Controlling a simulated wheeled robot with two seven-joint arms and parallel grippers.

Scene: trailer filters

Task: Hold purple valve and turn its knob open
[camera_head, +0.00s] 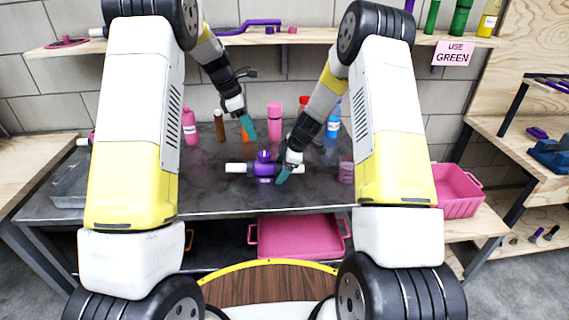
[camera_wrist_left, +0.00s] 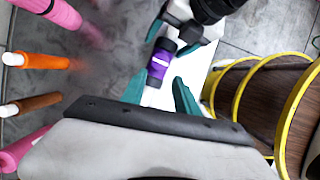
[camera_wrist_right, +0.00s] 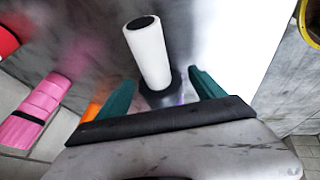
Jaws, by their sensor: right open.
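The purple valve (camera_head: 264,157) lies on the dark table with a white pipe end on each side and a small purple knob on top. My left gripper (camera_head: 249,130) is open, empty, above and behind the valve; the purple body shows in the left wrist view (camera_wrist_left: 158,67), beyond its teal fingertips (camera_wrist_left: 160,92). My right gripper (camera_head: 283,175) is open at the valve's right side. In the right wrist view the right white pipe end (camera_wrist_right: 148,50) and a dark collar show between its teal fingers (camera_wrist_right: 163,88). Contact there cannot be told.
Pink (camera_head: 190,126), brown (camera_head: 220,125) and other bottles stand along the table's back; a blue one (camera_head: 333,120) is at right. A pink cup (camera_head: 346,169) stands right of the valve. A pink bin (camera_head: 300,237) sits below. The tabletop front-left of the valve is clear.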

